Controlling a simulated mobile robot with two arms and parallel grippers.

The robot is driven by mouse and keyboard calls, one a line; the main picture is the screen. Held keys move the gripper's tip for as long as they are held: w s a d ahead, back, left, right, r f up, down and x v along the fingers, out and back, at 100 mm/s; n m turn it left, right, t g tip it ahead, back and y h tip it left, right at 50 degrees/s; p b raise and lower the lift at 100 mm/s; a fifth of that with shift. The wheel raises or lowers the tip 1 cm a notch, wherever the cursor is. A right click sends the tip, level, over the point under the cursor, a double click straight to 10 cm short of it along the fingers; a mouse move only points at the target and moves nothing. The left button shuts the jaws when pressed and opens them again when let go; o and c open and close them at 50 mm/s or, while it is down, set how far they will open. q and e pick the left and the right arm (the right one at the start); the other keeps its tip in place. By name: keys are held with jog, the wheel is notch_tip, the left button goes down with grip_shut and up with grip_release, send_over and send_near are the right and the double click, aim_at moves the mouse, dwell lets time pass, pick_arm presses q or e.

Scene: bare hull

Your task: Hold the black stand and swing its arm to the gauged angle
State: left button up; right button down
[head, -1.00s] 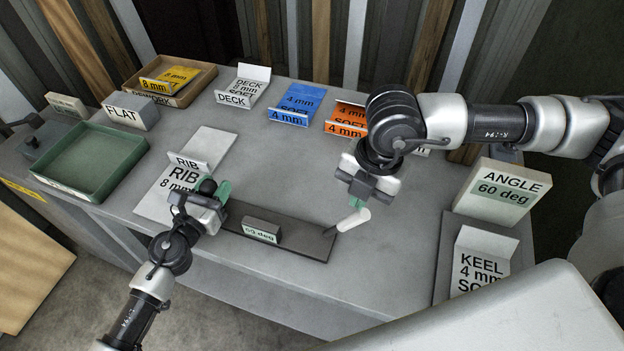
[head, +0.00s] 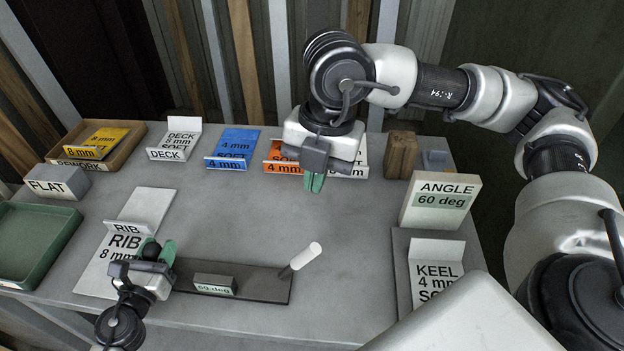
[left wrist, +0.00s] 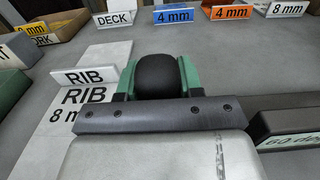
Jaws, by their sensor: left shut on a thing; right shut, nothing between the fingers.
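The black stand (head: 262,284) lies flat on the grey table as a long dark plate, with a small block labelled 60 deg (head: 214,284) on it. Its arm (head: 306,257), with a white cylindrical grip, rises at the plate's right end and tilts up to the right. My left gripper (head: 152,252) is shut on the stand's round black knob (left wrist: 158,76) at the plate's left end; its green fingers sit on both sides of the knob in the left wrist view. My right gripper (head: 313,183) is shut and empty, above the table behind the arm, apart from it.
An angle sign reading 60 deg (head: 440,201) and a KEEL card (head: 436,268) stand at the right. RIB (head: 125,241), DECK (head: 176,140), blue (head: 232,150) and orange cards (head: 283,156) stand left and back. A green tray (head: 38,243) is far left. The middle table is clear.

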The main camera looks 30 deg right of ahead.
dwell(0.8)
pick_arm(q)
jog(key=o, duration=1.1)
jog(key=shift+a, duration=0.1)
jog(key=v, duration=1.2)
